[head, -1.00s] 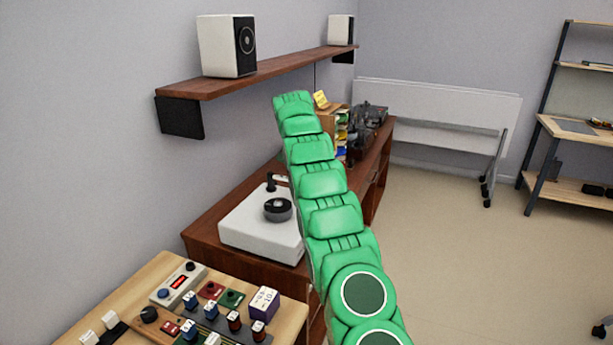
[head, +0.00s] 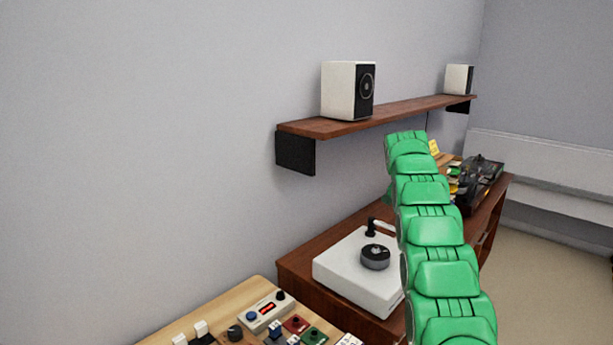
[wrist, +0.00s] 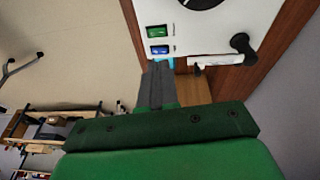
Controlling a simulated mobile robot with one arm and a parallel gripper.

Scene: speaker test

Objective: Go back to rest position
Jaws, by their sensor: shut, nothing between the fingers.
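My green arm reaches away over the wooden cabinet (head: 297,270) in the head view, and its far end is hidden behind its own links. My gripper (wrist: 158,68) shows in the wrist view with its dark fingers together and nothing between them. Its tips are beside the lower edge of a white panel (wrist: 215,40) with a green and a blue button and a black knob. I cannot tell from the picture whether they touch it.
A white turntable-like unit (head: 345,277) stands on the cabinet, left of my arm. A wall shelf (head: 400,113) carries two white speakers (head: 341,90). A wooden control board (head: 205,312) with switches is at the lower front. Dark equipment (head: 483,180) sits at the cabinet's far end.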

